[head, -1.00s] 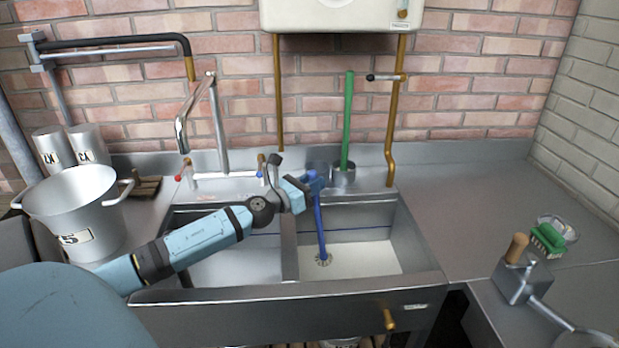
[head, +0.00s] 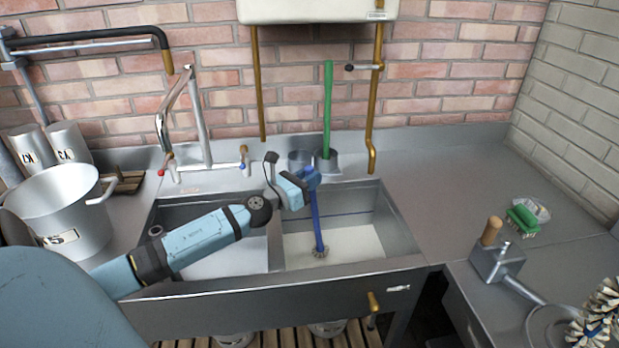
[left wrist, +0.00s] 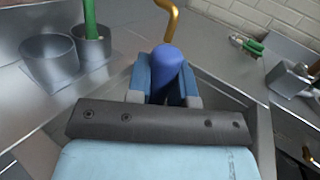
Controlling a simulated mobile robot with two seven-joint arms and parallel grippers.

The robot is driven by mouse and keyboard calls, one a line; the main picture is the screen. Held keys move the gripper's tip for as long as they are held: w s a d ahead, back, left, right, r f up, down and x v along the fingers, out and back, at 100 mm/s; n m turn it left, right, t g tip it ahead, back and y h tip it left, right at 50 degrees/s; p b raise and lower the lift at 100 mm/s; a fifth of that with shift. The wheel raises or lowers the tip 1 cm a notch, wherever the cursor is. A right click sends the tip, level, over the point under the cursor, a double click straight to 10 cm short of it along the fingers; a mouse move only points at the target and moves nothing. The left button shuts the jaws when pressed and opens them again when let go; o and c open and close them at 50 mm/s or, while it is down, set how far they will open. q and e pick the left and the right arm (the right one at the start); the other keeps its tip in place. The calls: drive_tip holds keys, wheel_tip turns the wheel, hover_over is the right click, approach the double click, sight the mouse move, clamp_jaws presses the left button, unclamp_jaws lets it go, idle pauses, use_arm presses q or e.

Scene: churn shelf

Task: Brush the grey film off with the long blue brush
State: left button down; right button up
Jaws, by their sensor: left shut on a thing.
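My left gripper (head: 306,181) is shut on the handle of the long blue brush (head: 316,222). The brush hangs nearly upright in the right sink basin (head: 402,235), its round bristle head at the pale basin floor. I cannot tell whether the bristles touch. In the left wrist view the blue handle end (left wrist: 168,68) stands between the fingers of the gripper (left wrist: 165,88). The right basin's floor looks cream-white; I cannot make out a distinct grey film. My right gripper is not in view.
A tap (head: 199,120) and a large pot (head: 62,205) stand left.

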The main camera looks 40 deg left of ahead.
use_arm(q)
wheel_tip(320, 180, up, 10)
drive_tip(key=p, duration=0.9)
wheel_tip(320, 180, up, 10)
drive_tip(key=p, duration=0.9)
drive_tip(key=shift+p, duration=0.3)
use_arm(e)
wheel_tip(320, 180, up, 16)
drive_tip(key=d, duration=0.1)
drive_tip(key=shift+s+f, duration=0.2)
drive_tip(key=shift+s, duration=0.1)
